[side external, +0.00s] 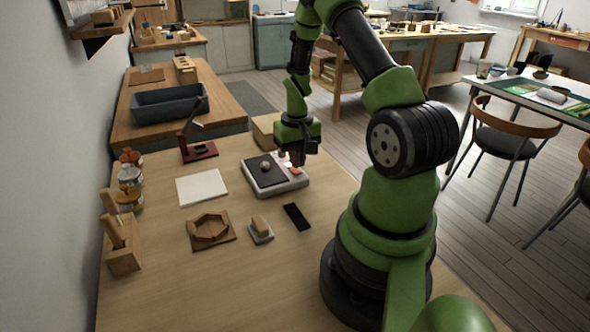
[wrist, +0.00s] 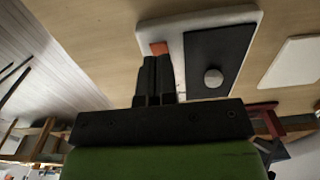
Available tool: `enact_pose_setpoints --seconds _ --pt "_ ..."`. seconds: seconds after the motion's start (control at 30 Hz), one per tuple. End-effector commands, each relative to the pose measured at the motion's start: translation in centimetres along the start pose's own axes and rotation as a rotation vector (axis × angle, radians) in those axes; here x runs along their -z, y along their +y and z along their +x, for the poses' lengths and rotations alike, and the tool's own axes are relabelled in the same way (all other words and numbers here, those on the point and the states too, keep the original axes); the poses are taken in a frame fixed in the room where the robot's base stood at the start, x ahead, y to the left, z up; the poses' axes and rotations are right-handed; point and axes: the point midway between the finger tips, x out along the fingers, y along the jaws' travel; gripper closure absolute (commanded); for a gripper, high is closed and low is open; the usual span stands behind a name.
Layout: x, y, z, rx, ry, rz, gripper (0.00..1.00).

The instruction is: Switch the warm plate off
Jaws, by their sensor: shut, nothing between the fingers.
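The warm plate (side external: 293,185) is a pale slab with a black top on the bench, and it also shows in the wrist view (wrist: 185,22). A small round grey thing (side external: 265,166) rests on the black top. An orange-red switch (side external: 296,171) sits on the pale strip beside the black top, and it shows in the wrist view (wrist: 159,48) just past my fingertips. My gripper (side external: 288,158) is shut and empty, pointing down over the switch side of the plate. Its fingers in the wrist view (wrist: 157,60) partly cover that strip. I cannot tell whether they touch it.
A white square board (side external: 203,187) lies left of the plate, with a dark red stand (side external: 199,150) behind it. A wooden hexagonal form (side external: 210,229), a small block on a grey base (side external: 260,230) and a black strip (side external: 297,216) lie in front. Jars (side external: 130,178) line the left edge.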

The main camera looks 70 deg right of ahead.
Motion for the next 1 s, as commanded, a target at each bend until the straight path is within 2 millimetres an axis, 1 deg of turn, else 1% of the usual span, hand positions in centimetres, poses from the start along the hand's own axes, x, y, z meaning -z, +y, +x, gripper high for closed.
enact_pose_setpoints --seconds 1.0 --pt "0.0 0.0 1.5 0.000 0.000 0.000 1.00"
